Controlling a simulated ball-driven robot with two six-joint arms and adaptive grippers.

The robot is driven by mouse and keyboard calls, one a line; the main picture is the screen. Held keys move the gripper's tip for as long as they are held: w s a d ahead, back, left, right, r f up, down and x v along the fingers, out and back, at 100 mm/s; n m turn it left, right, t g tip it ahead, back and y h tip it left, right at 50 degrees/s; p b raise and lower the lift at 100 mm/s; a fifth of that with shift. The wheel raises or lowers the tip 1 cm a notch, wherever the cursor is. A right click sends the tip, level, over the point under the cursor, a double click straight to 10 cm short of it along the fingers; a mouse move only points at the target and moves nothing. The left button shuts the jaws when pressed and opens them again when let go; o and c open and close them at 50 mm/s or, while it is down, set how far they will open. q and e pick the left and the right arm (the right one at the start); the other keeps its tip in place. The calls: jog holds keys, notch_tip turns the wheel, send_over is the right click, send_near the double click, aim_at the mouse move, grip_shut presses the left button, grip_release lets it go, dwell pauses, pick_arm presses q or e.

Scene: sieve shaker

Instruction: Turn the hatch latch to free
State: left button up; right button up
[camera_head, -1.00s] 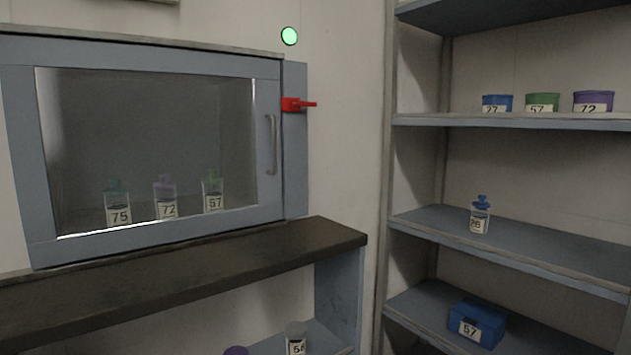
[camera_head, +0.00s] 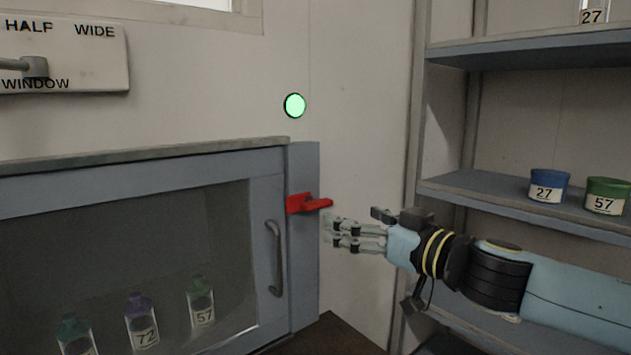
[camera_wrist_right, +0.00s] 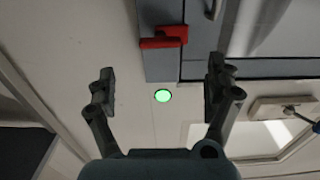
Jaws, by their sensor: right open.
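The red hatch latch (camera_head: 308,203) sits on the grey-blue frame at the right edge of the glass-fronted hatch (camera_head: 268,180). Its handle points to the right, roughly level. In the right wrist view the latch (camera_wrist_right: 163,38) lies ahead of the fingers, near the middle. My right gripper (camera_head: 328,232) comes in from the right, just right of and slightly below the latch handle. It is open and empty, and its fingers (camera_wrist_right: 160,88) stand wide apart in the right wrist view. I see no contact with the latch. My left gripper is not in view.
A round green light (camera_head: 295,105) is on the wall above the latch. The hatch has a vertical handle (camera_head: 274,258), with several labelled bottles behind its glass. A shelf unit (camera_head: 500,55) with labelled tubs stands at right. A window control panel (camera_head: 75,60) is at upper left.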

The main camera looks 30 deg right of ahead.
aim_at(322, 205)
jog(key=w, duration=0.1)
jog(key=w+p, duration=0.2)
jog(key=shift+w+a+r, duration=0.15)
jog(key=shift+w+r, duration=0.15)
jog(key=shift+w, duration=0.4)
jog(key=w, duration=0.1)
jog(key=w+b, duration=0.1)
jog(key=w, duration=0.1)
jog(key=w+b, duration=0.1)
jog(key=w, duration=0.1)
jog(key=shift+a+f, duration=0.1)
jog(key=shift+a, duration=0.15)
jog(key=shift+w, duration=0.5)
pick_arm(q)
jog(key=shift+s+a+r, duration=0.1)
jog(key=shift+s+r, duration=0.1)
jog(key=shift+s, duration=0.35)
